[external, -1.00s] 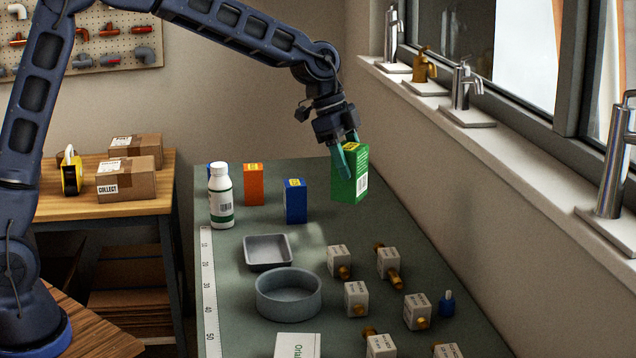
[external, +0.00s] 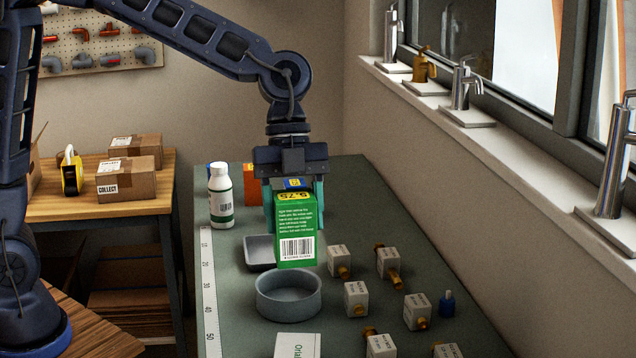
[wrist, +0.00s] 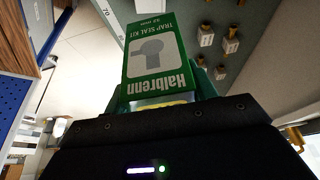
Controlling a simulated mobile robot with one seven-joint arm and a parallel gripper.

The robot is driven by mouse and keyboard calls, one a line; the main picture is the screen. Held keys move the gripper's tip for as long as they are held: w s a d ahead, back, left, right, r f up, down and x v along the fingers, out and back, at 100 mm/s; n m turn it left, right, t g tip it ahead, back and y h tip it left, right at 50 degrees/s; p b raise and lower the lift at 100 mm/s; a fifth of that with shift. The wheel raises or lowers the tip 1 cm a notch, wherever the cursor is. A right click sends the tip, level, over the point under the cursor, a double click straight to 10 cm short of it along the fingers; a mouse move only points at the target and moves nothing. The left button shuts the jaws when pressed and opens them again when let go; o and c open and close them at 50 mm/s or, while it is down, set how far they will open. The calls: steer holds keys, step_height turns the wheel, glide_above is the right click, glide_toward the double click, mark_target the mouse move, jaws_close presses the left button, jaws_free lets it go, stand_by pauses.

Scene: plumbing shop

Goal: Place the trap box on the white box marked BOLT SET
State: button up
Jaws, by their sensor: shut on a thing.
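The trap box is a green carton (external: 297,230) with a yellow label on top and a barcode low on its near face. In the wrist view its face (wrist: 155,60) reads "Halbrenn TRAP SEAL KIT". My gripper (external: 294,198) is shut on it, with teal fingers on both sides, and holds it upright above the counter, in front of the grey tray. Several small white boxes (external: 355,296) with brass fittings stand on the right half of the counter. Their print is too small to read, so I cannot tell which one is marked BOLT SET.
A grey tray (external: 257,254) and a round grey dish (external: 289,308) lie below and left of the carton. A white bottle (external: 221,195) and an orange box (external: 251,180) stand behind. The window wall borders the right side.

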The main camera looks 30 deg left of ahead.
step_height(320, 180, down, 19)
steer(key=shift+f, duration=0.15)
stand_by(0.5)
steer(key=shift+f, duration=0.1)
steer(key=o, duration=1.1)
steer(key=v, duration=1.2)
steer(key=w+a+r+n+t, duration=0.2)
steer(key=a+r+n, duration=0.15)
steer(key=a, duration=0.45)
steer(key=w+a+r+n+t+y, duration=0.1)
steer(key=w+a+r+n, duration=0.1)
steer(key=a+n, duration=0.5)
steer(key=w+a+r+n+t, duration=0.2)
steer(key=a+r, duration=0.1)
steer(key=a, duration=0.7)
steer(key=s+a+r+n+t, duration=0.1)
steer(key=s+a+n, duration=0.2)
steer(key=a, duration=0.5)
steer(key=s+a+r+n+t+y, duration=0.1)
steer(key=s+a+n, duration=0.3)
steer(key=a+n, duration=0.2)
steer(key=s+a+r+n+y, duration=0.1)
steer(key=s+a+n, duration=0.3)
steer(key=a, duration=0.6)
steer(key=shift+a+n+t, duration=0.35)
steer(key=shift+n+t, duration=0.05)
steer(key=shift+n, duration=0.35)
